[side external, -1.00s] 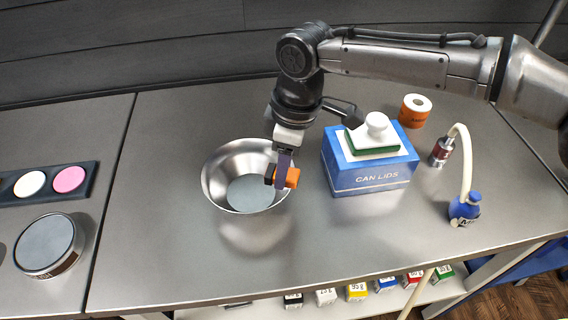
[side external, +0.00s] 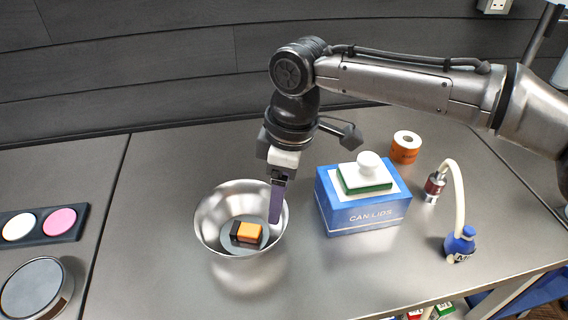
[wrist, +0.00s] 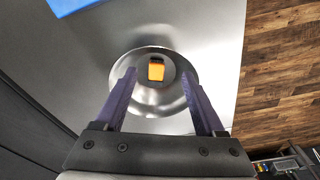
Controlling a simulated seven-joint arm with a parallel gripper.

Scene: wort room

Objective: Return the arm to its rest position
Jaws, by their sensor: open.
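My gripper (side external: 276,205) is above the right side of a steel bowl, its purple fingers pointing down. In the wrist view my gripper (wrist: 163,82) has its two fingers wide apart with nothing held between them. The steel bowl (side external: 212,222) stands on the grey table. An orange and black block (side external: 247,232) lies on the bottom of the bowl. The block also shows in the wrist view (wrist: 156,71), inside the bowl (wrist: 172,106) and below the gap between the fingers.
A blue can lids box (side external: 365,212) with a green and white stamp-like piece (side external: 366,173) on top stands right of the bowl. An orange roll (side external: 405,148) and a blue bottle with a white hose (side external: 459,243) are farther right. A dark tray with discs (side external: 45,222) and a round tin (side external: 35,288) are left.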

